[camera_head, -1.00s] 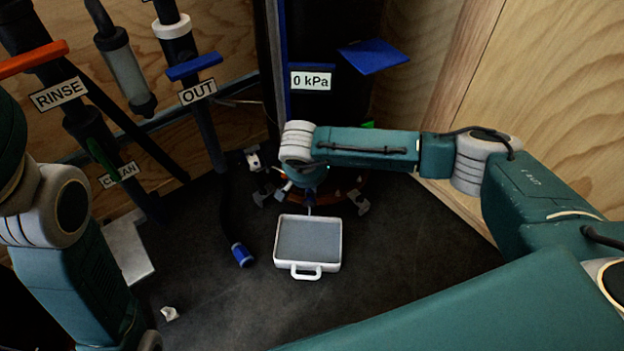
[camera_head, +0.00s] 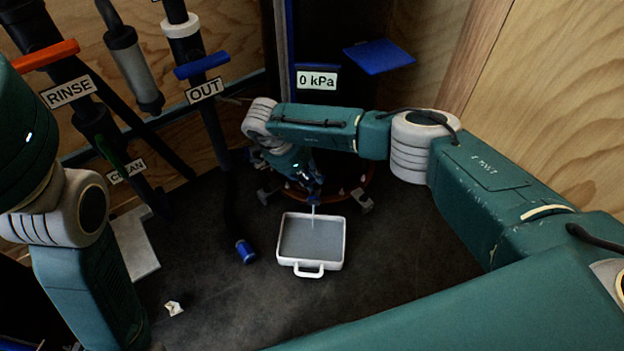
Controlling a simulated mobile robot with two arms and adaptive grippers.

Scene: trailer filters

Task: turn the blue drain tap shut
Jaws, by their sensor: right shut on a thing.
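The blue drain tap (camera_head: 314,199) is at the foot of the dark vessel, just above the far rim of the white tray; it is small and partly hidden by my gripper. A thin pale line, which looks like a trickle, runs from it down into the tray (camera_head: 321,268), where grey liquid lies. My right gripper (camera_head: 312,186) is at the tap and shut on it; its fingers are dark and hard to make out. My left arm (camera_head: 75,245) stands at the left, but its gripper is out of the picture.
A hose with a blue end (camera_head: 245,252) lies left of the tray. A small white scrap (camera_head: 174,309) is on the dark floor. Pipes with an orange lever (camera_head: 45,55) and a blue lever (camera_head: 201,66) stand at the left. The gauge label (camera_head: 317,80) reads 0 kPa.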

